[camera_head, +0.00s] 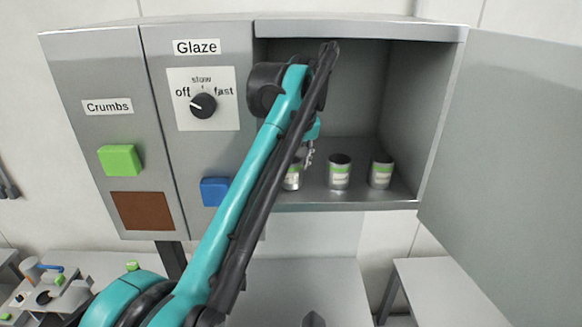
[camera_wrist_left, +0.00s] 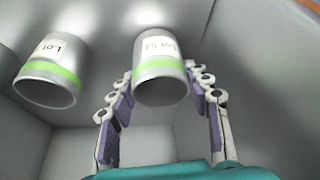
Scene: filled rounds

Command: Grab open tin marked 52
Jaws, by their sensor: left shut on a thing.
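A grey metal tin with a green band and a label that seems to read "Lot 52" (camera_wrist_left: 160,68) is between the fingers of my left gripper (camera_wrist_left: 163,98) in the left wrist view. The gripper is shut on it. In the head view this tin (camera_head: 291,180) seems to be the leftmost in the open cabinet, partly hidden by my arm, with the gripper (camera_head: 307,155) at it. A second tin (camera_wrist_left: 50,72) is beside it in the wrist view, its label not fully readable. My right gripper is not in view.
Two more tins, a middle one (camera_head: 339,174) and a right one (camera_head: 381,172), stand upright on the cabinet floor (camera_head: 350,202). The cabinet door (camera_head: 505,150) is swung open at right. A dial panel (camera_head: 203,103) and a green button (camera_head: 119,160) are left.

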